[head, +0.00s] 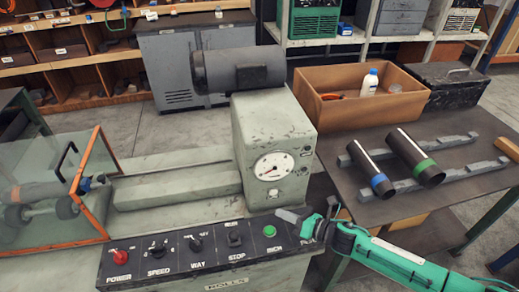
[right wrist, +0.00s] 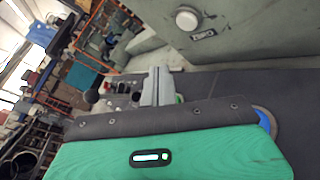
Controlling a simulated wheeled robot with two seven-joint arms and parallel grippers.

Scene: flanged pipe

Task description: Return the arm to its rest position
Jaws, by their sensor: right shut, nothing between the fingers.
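My right gripper (head: 290,216) is grey at the fingers and sits on a green arm that comes in from the lower right. It is shut and empty, above the right end of the machine's control panel (head: 143,262), close to the green button (head: 269,231). I cannot tell whether it touches the panel. In the right wrist view the closed grey fingers (right wrist: 158,85) point towards the panel, partly hidden behind my green wrist casing. My left gripper is not in view.
The pale green machine has a gauge (head: 274,167) and a motor (head: 240,70). An orange-framed clear guard (head: 95,190) stands left. On the right table (head: 365,222), a blue-ringed pipe (head: 370,168) and a green-ringed pipe (head: 415,157) lie on rails, near a cardboard box (head: 345,83).

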